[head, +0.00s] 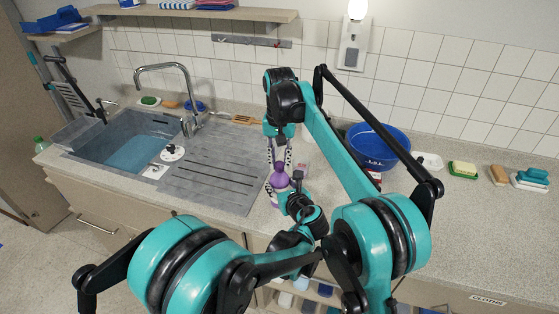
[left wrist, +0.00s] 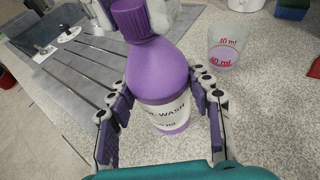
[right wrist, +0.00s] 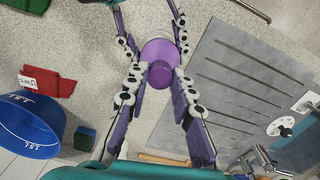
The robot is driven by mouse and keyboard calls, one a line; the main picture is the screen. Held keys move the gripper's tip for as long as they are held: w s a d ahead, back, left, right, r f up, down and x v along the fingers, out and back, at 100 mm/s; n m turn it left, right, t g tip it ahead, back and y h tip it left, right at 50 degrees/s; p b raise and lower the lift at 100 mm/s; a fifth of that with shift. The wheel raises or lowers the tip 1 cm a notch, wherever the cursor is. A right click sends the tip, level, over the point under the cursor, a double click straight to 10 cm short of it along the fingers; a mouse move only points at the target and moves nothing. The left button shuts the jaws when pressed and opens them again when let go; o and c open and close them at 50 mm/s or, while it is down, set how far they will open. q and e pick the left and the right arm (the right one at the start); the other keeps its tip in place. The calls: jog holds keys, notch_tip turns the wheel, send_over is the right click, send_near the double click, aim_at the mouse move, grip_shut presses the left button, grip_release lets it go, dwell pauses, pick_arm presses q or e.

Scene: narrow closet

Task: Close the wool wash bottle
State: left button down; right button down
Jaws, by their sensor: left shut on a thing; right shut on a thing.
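The wool wash bottle (head: 279,181) is purple with a white label and stands upright near the counter's front edge. My left gripper (head: 284,190) is shut around its body. In the left wrist view the bottle (left wrist: 163,72) sits between the left fingers, and the purple cap (left wrist: 138,18) is on its top. My right gripper (head: 279,163) comes down from above, shut on the cap. In the right wrist view the cap (right wrist: 160,76) lies between the right fingertips. I cannot tell how tightly the cap sits.
A clear measuring cup (left wrist: 223,48) stands close to the bottle. A blue bucket (head: 377,148) is at right, with sponges (head: 463,168) and a brush (head: 530,181) farther along. The draining board (head: 212,165) and sink (head: 125,150) are at left. The right front counter is clear.

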jog(key=m, duration=0.4)
jog(key=c, duration=1.2)
grip_release()
notch_tip(320, 180, up, 12)
pick_arm(q)
jog(key=c, duration=0.6)
grip_release()
